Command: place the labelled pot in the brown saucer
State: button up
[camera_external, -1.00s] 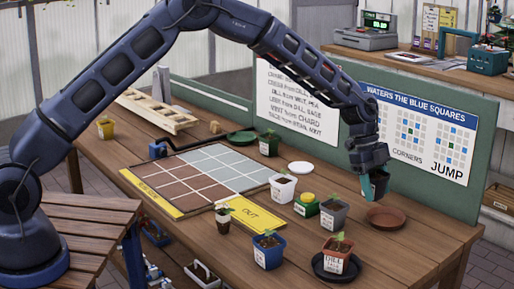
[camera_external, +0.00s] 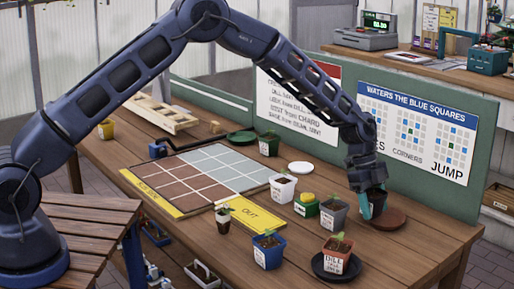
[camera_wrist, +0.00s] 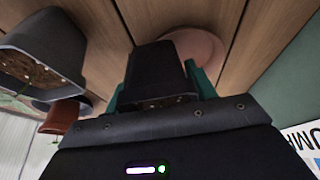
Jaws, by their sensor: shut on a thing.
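My gripper (camera_external: 372,205) is shut on a dark pot (camera_external: 379,199). One teal finger shows in front of the pot in the external view. In the wrist view the dark pot (camera_wrist: 155,72) sits between the two teal fingers, with soil at its near end. No label shows on the held pot in either view. The brown saucer (camera_external: 393,222) lies on the table at the right, empty where it shows. The pot overlaps its left back part in the external view; I cannot tell whether they touch. The saucer (camera_wrist: 200,45) shows beyond the pot in the wrist view.
A red labelled pot (camera_external: 336,257) stands in a black saucer (camera_external: 333,270) at the front. The green board (camera_external: 440,195) rises behind. Table right of the brown saucer is clear.

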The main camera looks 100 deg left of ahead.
jog(key=shift+f, duration=0.1)
jog(key=o, duration=1)
